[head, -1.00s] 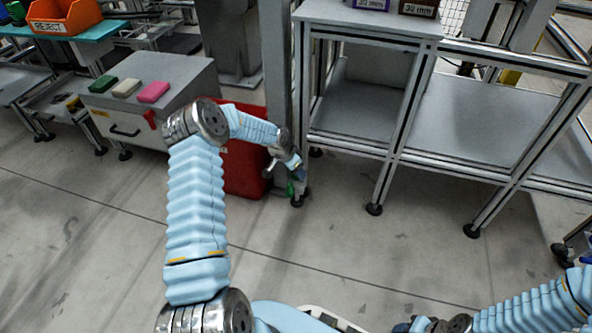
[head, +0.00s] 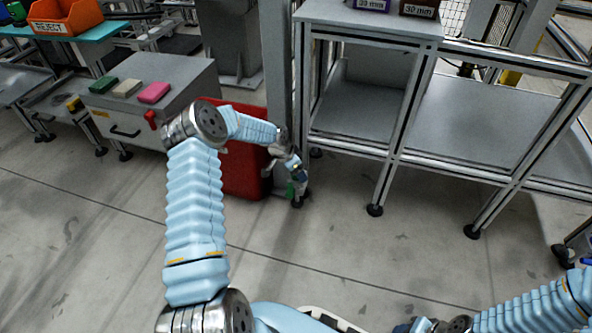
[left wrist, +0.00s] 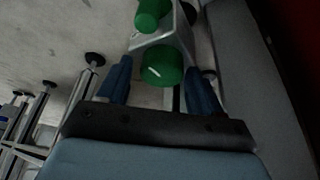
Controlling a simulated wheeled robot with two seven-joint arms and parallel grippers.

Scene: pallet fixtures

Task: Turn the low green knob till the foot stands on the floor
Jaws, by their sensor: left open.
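A green knob (left wrist: 162,65) with a white mark stands between the two blue fingers of my left gripper (left wrist: 160,86) in the left wrist view. The fingers are open, one on each side, with gaps to the knob visible. A second green knob (left wrist: 152,16) sits beyond it, on the far side of a pale grey bracket (left wrist: 168,38). In the head view my left gripper (head: 298,176) is low at the post by the bench corner, with a bit of green beside it. A dark foot (head: 297,203) shows just below; whether it touches the floor cannot be told.
A red box (head: 243,165) stands close left of the gripper. A grey metal bench frame (head: 350,147) with legs on black feet is to the right. A grey cabinet (head: 185,85) with coloured blocks is at the left. The floor (head: 330,235) in front is clear.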

